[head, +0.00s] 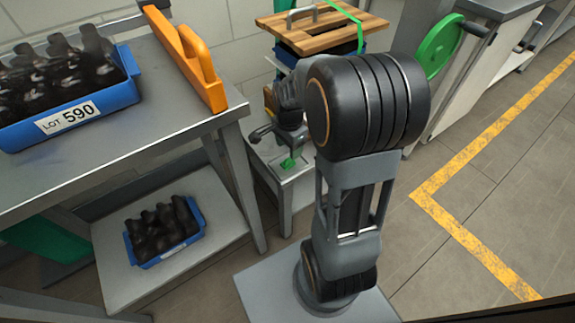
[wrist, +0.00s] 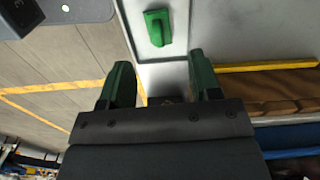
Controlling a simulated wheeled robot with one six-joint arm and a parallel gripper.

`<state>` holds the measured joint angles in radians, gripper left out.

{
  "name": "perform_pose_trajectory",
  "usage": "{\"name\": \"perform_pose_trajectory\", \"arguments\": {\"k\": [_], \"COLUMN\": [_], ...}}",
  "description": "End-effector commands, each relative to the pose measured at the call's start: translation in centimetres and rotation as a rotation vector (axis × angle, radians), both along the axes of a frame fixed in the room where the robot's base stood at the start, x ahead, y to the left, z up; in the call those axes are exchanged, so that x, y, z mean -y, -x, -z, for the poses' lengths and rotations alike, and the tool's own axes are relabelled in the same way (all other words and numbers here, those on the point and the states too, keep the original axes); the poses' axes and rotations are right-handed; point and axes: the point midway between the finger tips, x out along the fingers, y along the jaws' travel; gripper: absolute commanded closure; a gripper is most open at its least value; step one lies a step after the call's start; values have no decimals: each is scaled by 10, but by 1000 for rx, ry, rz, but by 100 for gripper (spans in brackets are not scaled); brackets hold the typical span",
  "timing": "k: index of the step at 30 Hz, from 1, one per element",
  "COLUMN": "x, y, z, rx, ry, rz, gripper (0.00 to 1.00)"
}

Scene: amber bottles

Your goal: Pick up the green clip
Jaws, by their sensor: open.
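The green clip (wrist: 157,27) lies on a pale grey surface at the top middle of the wrist view. In the head view the green clip (head: 289,163) shows small on a low grey stand (head: 302,177), just below my gripper (head: 279,138). In the wrist view my gripper (wrist: 158,74) is open, with its two dark green fingers apart and nothing between them. The clip is beyond the fingertips, roughly in line with the gap, and looks apart from them. The height between fingers and clip is hard to judge.
A steel bench (head: 130,110) at left holds a blue crate (head: 112,99) of amber bottles and an orange-handled object (head: 197,62). Another blue crate (head: 170,253) is on its lower shelf. A wooden board (head: 335,32) with a green strap stands behind. Floor at right is clear.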

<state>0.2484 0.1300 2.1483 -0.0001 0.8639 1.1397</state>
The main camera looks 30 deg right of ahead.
Motion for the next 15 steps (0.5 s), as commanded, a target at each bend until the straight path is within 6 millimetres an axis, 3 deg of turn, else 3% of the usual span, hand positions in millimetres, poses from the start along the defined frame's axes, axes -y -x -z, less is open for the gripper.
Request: {"name": "perform_pose_trajectory", "arguments": {"k": [8,15], "x": [-1,-5], "y": [0,0], "z": [12,44], "rx": [0,-1], "ry": [0,0], "rz": [-1,-3], "gripper": [43,43]}}
